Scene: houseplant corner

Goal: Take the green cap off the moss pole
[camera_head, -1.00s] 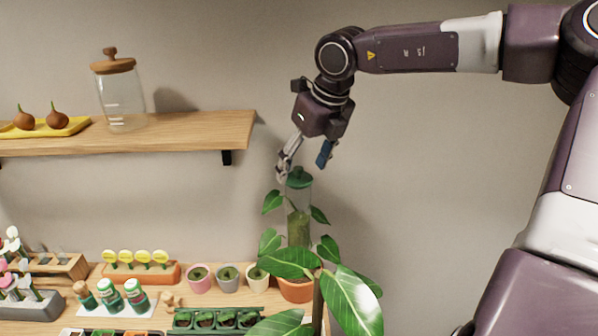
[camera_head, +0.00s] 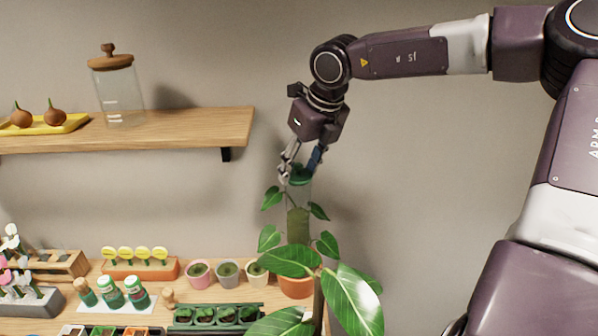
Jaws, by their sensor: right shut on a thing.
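The green cap (camera_head: 300,174) sits at the top of the clear moss pole (camera_head: 298,222), which stands upright in a terracotta pot (camera_head: 296,287) with green leaves around it. My right gripper (camera_head: 299,172) comes down from above and is shut on the cap, one finger on each side. The fingers hide part of the cap. Whether the cap still touches the tube's top, I cannot tell. My left gripper is not in view.
A wooden shelf (camera_head: 190,128) with a glass jar (camera_head: 120,95) and a yellow tray (camera_head: 72,126) is to the left. Large leaves (camera_head: 353,299) stand in front of the pole. Small pots (camera_head: 228,273) line the table. The wall to the right is clear.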

